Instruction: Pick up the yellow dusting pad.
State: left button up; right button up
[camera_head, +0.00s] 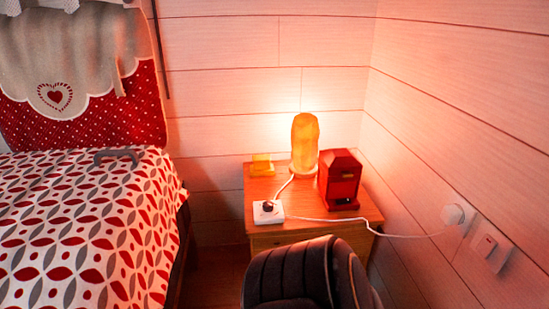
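The yellow dusting pad (262,168) appears to be the small yellow block at the back left of the wooden nightstand (262,232). It lies on the nightstand top near the wall, left of the glowing lamp. It is small in the picture and its exact shape is hard to make out. Neither of my grippers shows in the head view, and nothing is touching the pad.
A lit orange lamp (304,145), a red box-like device (340,180) and a white socket block (268,212) share the nightstand. A white cable runs to a wall plug (453,215). A dark, ribbed chair-like object (300,272) stands in front; a bed (75,230) is left.

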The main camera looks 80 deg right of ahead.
aim_at(262, 166)
jog(key=k+l+z, duration=0.1)
jog(key=z, duration=3.55)
jog(key=i+j, duration=0.35)
jog(key=i+j+z, duration=0.15)
jog(key=i+j, duration=0.2)
jog(key=j, duration=0.15)
